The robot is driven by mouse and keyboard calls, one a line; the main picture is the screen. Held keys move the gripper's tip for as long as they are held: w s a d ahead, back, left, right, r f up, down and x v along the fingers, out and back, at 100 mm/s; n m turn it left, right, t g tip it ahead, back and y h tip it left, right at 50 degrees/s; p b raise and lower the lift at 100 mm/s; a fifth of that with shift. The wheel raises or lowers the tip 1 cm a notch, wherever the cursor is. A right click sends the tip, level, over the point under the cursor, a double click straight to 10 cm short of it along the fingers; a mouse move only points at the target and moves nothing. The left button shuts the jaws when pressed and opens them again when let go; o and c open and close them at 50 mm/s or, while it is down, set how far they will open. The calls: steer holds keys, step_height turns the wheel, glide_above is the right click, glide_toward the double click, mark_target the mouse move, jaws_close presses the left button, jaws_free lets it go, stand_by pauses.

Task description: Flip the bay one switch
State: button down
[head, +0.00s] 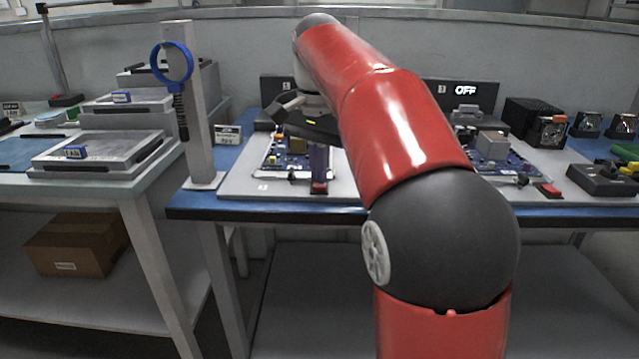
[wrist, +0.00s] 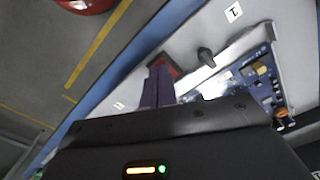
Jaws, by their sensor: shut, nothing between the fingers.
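The bay one switch, a small red rocker (head: 319,188), sits at the front edge of the left light-grey board plate (head: 240,182). In the wrist view the red switch (wrist: 174,64) is partly hidden behind my fingertips. My gripper (head: 319,177) points down with its fingers shut and empty, right over the switch. In the wrist view the shut fingers of my gripper (wrist: 157,74) overlap the switch; I cannot tell whether they touch it. Which way the rocker is tilted is hidden.
A blue circuit board (wrist: 255,78) and a black knob (wrist: 206,56) are close to my fingers. The right bay has its own red switch (head: 548,189) and a display (head: 465,90) reading OFF. A post with a blue ring (head: 171,64) stands left of bay one.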

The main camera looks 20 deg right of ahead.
mark_target(319, 186)
steer(key=shift+f+b, duration=0.35)
steer(key=shift+f, duration=0.25)
steer(key=shift+r, duration=0.15)
step_height(319, 186, up, 5)
steer(key=p, duration=0.5)
steer(key=shift+p, duration=0.3)
steer(key=shift+r, duration=0.9)
